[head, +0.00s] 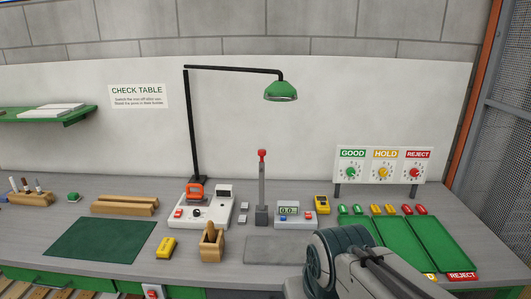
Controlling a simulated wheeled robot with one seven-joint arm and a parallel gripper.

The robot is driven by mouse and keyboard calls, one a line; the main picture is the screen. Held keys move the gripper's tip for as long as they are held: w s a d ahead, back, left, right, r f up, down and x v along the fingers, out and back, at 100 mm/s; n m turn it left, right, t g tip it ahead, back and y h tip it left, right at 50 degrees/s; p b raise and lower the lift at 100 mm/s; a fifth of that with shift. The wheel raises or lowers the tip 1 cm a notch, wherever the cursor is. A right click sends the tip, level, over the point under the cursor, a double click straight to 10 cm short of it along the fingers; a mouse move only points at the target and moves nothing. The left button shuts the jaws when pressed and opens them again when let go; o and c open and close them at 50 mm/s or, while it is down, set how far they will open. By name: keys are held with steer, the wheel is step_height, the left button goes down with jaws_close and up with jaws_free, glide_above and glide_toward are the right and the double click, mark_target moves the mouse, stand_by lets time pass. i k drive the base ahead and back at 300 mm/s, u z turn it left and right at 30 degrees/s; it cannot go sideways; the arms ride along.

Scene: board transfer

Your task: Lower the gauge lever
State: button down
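The gauge lever (262,185) appears to be the upright grey bar with a red knob on top, near the middle of the table in the head view. It rises from a dark grey block (262,216) and stands close to vertical. A small grey gauge unit with a digital readout (288,211) sits just right of the block. The readout's digits are too small to read surely. Part of my arm shows at the bottom right, in front of the table. My gripper's fingers are not in view.
A flat grey plate (276,249) lies in front of the lever. A wooden holder (212,244) and white switch unit (203,212) stand left. A black lamp post (194,140) carries a green lamp (281,90) above. Green trays (440,243) lie right, below the GOOD, HOLD, REJECT panel (383,165).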

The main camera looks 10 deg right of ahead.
mark_target(261, 153)
steer(key=i, duration=0.85)
steer(key=z, duration=0.45)
